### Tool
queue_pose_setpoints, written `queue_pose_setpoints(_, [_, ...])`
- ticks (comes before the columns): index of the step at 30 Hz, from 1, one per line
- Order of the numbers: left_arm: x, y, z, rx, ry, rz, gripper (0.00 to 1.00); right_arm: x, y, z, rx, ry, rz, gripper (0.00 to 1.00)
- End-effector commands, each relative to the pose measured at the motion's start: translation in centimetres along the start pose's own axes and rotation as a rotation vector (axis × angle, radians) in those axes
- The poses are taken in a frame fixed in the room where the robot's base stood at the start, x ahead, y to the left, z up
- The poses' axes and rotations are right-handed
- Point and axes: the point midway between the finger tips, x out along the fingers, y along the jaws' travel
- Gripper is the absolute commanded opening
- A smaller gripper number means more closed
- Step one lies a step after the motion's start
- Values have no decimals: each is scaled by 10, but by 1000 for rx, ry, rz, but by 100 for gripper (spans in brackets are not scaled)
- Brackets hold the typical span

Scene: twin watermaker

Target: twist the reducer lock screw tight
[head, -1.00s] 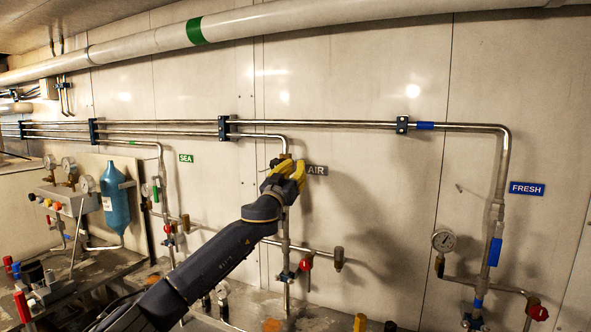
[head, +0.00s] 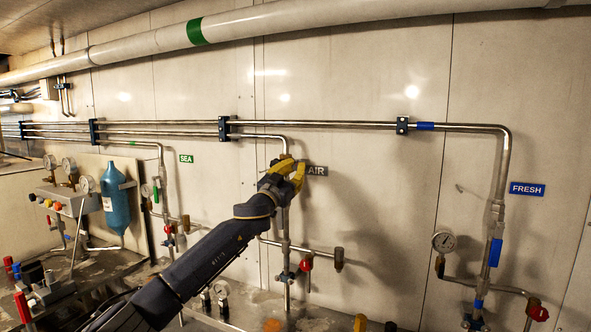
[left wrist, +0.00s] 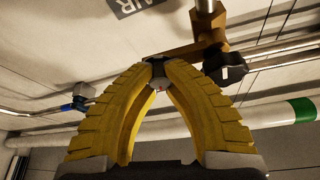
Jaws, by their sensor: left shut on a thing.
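My left gripper (head: 290,168) has yellow ribbed fingers and is at the vertical air pipe, just left of the AIR label. In the left wrist view the fingertips of the left gripper (left wrist: 158,72) close on a small dark piece, which looks like the reducer lock screw (left wrist: 158,68). It is mostly hidden by the fingers. The brass reducer body (left wrist: 195,47) is just beyond the fingertips, with a steel pipe running from it. A separate black knob (left wrist: 226,68) is beside the right finger, apart from the grip. My right gripper is not in view.
The AIR label (head: 315,170) is on the wall close to the gripper. Below, a red-handled valve (head: 306,263) is on the air pipe. Horizontal pipes (head: 350,123) run above. The wall between the air and FRESH lines (head: 400,200) is mostly clear.

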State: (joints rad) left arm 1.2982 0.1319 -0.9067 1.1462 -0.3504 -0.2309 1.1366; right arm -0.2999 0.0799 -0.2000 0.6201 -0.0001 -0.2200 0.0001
Motion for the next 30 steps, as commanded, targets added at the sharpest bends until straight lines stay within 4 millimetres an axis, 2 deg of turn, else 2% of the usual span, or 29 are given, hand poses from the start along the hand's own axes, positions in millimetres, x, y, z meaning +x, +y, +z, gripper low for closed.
queue_pose_setpoints(2, [-1,0,4,-1,-6,0,0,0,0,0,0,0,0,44])
queue_pose_setpoints(3, [-1,0,4,-1,-6,0,16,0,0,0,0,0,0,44])
queue_pose_setpoints(8, [-1,0,3,-1,-4,-1,33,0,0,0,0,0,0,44])
queue_pose_setpoints(20, [0,1,1,-24,-2,-10,33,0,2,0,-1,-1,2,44])
queue_pose_setpoints(30, [0,2,1,-190,-3,-79,33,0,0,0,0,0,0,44])
